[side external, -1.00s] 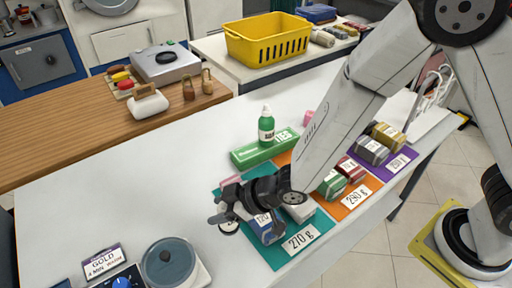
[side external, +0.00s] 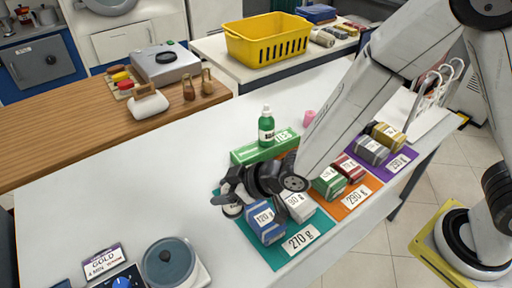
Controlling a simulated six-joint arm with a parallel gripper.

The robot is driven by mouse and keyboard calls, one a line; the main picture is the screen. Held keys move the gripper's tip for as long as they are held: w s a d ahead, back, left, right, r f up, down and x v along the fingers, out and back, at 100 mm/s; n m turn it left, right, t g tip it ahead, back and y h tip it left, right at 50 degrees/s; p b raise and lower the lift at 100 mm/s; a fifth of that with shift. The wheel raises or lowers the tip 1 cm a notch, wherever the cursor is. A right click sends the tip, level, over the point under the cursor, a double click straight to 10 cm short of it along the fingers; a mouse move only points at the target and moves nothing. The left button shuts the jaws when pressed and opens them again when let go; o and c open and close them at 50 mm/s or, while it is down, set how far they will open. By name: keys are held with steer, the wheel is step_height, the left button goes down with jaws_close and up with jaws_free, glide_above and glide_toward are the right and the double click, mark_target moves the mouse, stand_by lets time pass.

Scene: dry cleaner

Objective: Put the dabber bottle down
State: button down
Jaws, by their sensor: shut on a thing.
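A green bottle with a white cap and white label (side external: 266,130) stands upright at the long green box; it is the clearest bottle in view, and my gripper is apart from it. My dark gripper (side external: 228,198) is low over the left edge of the teal mat (side external: 280,258), left of the blue pack. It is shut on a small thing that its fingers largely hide. A pale, labelled round thing (side external: 232,211) shows just below the fingers. I cannot tell whether this is the held thing, or whether it touches the table.
The blue pack (side external: 264,224) and a pale pack (side external: 298,207) stand close to my gripper. The green box (side external: 250,152) lies behind it. More packs stand on the orange mat (side external: 352,200) and purple mat (side external: 402,164).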

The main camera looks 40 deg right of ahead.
steer(key=shift+w+d+r, duration=0.15)
steer(key=shift+d+r, duration=0.15)
steer(key=shift+w+a+f, duration=0.15)
steer(key=shift+w+a, duration=0.05)
steer(key=shift+w, duration=0.1)
steer(key=w+d+x, duration=0.1)
steer(key=x, duration=1.4)
steer(key=shift+w, duration=0.35)
steer(key=shift+w+a+f, duration=0.1)
steer(key=shift+f, duration=0.8)
steer(key=shift+w+f, duration=0.15)
steer(key=shift+f, duration=0.75)
steer(key=shift+f, duration=0.1)
